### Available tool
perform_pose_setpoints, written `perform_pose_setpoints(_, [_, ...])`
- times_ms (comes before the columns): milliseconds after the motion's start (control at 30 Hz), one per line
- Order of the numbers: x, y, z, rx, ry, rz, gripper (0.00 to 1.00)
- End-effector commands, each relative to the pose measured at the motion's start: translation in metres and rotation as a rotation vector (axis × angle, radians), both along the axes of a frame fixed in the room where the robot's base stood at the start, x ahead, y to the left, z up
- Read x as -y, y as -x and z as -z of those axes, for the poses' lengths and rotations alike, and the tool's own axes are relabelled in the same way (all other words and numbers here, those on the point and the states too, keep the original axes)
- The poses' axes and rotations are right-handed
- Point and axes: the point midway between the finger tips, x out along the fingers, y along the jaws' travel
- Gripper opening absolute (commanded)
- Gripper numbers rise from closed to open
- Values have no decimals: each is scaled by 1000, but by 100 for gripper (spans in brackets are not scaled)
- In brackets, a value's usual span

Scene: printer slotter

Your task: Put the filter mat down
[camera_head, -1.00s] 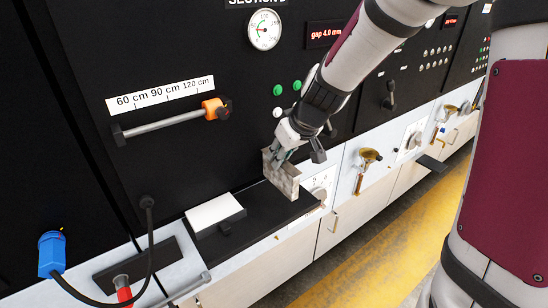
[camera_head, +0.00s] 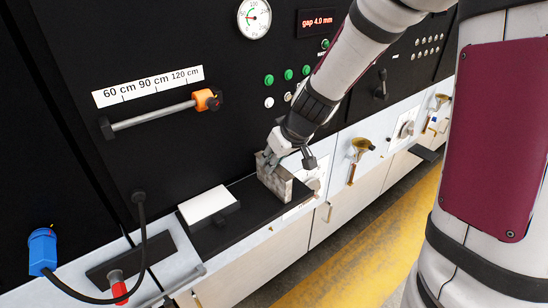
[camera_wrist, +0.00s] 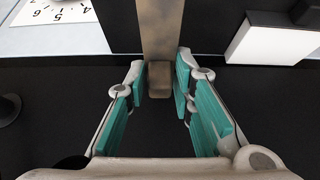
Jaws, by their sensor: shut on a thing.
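The filter mat, a grey-brown mottled upright slab (camera_head: 276,183), is held by my gripper (camera_head: 271,158) over the right part of the black shelf (camera_head: 241,212). Its lower edge is at or just above the shelf; I cannot tell whether it touches. In the wrist view the mat (camera_wrist: 160,28) shows edge-on as a brownish strip. The teal-padded fingers of my gripper (camera_wrist: 160,80) are shut on its near end.
A white block (camera_head: 207,204) lies on the shelf's left part, left of the mat. A numbered dial plate is partly hidden right of the mat. A brass-coloured lever (camera_head: 359,150) stands further right. The black panel wall rises behind.

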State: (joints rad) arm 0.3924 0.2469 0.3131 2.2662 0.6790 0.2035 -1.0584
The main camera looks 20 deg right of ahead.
Motion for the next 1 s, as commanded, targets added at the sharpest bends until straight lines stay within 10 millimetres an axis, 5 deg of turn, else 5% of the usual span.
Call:
perform_pose_setpoints(67, [0,0,0,1,1,0,0])
perform_pose_setpoints(100, [0,0,0,0,0,0,32])
perform_pose_setpoints(167, [0,0,0,0,1,0,43])
perform_pose_setpoints(567, [0,1,-5,2,1,-1,43])
perform_pose_setpoints(1000, [10,28,-67,6,4,1,43])
